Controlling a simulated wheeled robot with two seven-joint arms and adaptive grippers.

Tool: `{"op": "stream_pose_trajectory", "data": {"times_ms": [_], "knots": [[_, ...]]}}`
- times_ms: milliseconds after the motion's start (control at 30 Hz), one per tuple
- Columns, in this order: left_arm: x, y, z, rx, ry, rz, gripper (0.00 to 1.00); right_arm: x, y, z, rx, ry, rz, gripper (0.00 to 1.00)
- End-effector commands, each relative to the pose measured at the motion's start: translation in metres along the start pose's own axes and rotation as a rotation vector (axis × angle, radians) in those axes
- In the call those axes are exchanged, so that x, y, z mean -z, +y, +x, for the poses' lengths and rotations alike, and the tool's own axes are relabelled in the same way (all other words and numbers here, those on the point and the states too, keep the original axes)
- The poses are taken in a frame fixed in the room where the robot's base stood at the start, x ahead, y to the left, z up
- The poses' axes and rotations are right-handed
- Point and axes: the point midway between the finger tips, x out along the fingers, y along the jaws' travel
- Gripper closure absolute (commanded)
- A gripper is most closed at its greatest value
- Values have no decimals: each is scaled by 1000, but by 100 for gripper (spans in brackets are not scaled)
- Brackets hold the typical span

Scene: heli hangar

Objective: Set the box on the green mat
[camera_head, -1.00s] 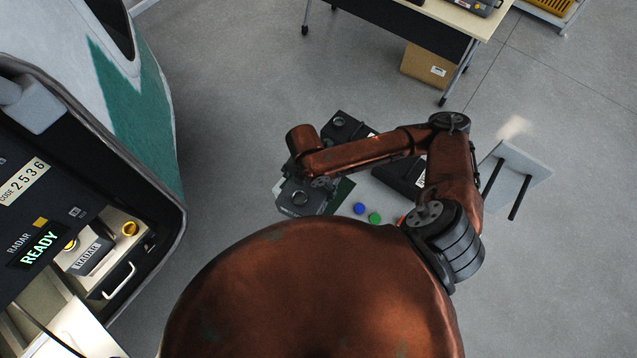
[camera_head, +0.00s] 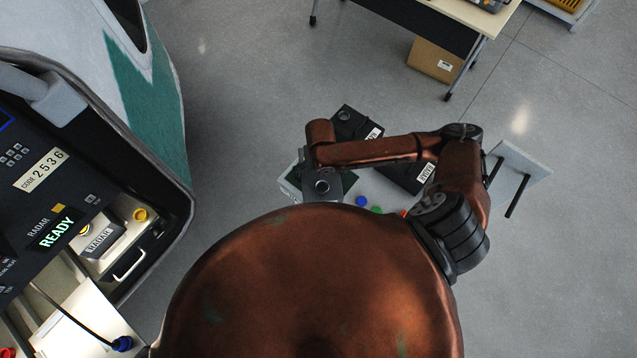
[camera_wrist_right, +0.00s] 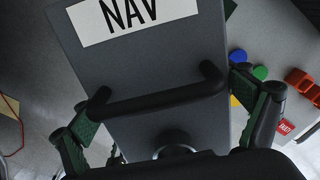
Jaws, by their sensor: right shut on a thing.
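My right gripper (camera_wrist_right: 172,108) is shut on the black handle of a dark grey box (camera_wrist_right: 140,70) with a white NAV label. In the head view the box (camera_head: 324,186) is under my right wrist, above the left part of a pale table. I cannot tell whether the box touches the mat. My left gripper is not in view.
A black box (camera_head: 345,117) and a black RADAR box (camera_head: 407,170) stand on the table beyond and right of my arm. A blue disc (camera_head: 361,201) and a green disc (camera_head: 376,210) lie nearby. A cockpit panel (camera_head: 45,210) fills the left side.

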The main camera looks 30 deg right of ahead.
Motion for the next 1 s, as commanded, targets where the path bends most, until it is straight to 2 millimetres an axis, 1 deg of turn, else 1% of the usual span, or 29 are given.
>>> {"op": "stream_pose_trajectory", "data": {"times_ms": [33,67,100,300,400,667,833,900,1000], "knots": [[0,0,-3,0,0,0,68,-12,-2,2,-1,-4,4,64],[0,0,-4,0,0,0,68,-17,-3,4,-1,-4,4,64],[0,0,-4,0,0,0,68,-22,-4,12,-2,-2,4,64],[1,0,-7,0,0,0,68,-46,-10,41,-2,-3,3,64],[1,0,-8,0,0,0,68,-54,-11,51,-4,-3,2,64],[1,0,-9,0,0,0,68,-64,-14,64,-3,-3,1,64],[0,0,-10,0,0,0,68,-64,-14,86,-3,-1,1,64],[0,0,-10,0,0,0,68,-64,-14,92,-3,-2,0,64],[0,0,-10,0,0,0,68,-64,-15,94,-3,-4,-1,64]]}}
